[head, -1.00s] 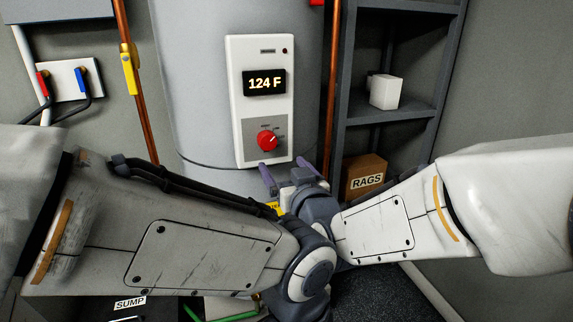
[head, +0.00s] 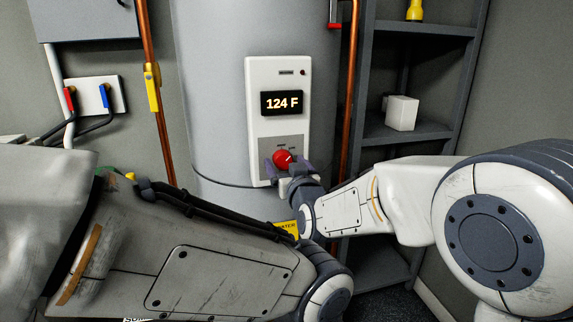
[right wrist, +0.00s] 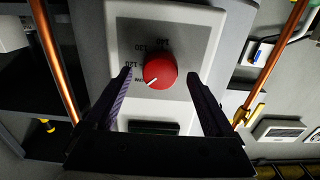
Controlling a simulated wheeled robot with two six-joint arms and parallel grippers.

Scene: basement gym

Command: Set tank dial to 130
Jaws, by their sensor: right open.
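The red tank dial (head: 283,159) sits on the lower part of the white control panel (head: 254,122) on the grey tank. The panel's display (head: 282,103) reads 124 F. My right gripper (head: 288,170) is open at the dial, with purple-grey fingers on either side. In the right wrist view the dial (right wrist: 160,70) shows between the open fingers (right wrist: 160,82), with gaps on both sides. Its white pointer aims lower left, near the LOW and 120 marks. My left arm crosses the lower left of the head view; its gripper is not visible.
Copper pipes (head: 354,80) run up both sides of the tank (head: 210,100). A dark shelf unit (head: 420,28) with a white box (head: 402,113) stands at right. A valve plate (head: 92,96) with red and blue handles is on the left wall.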

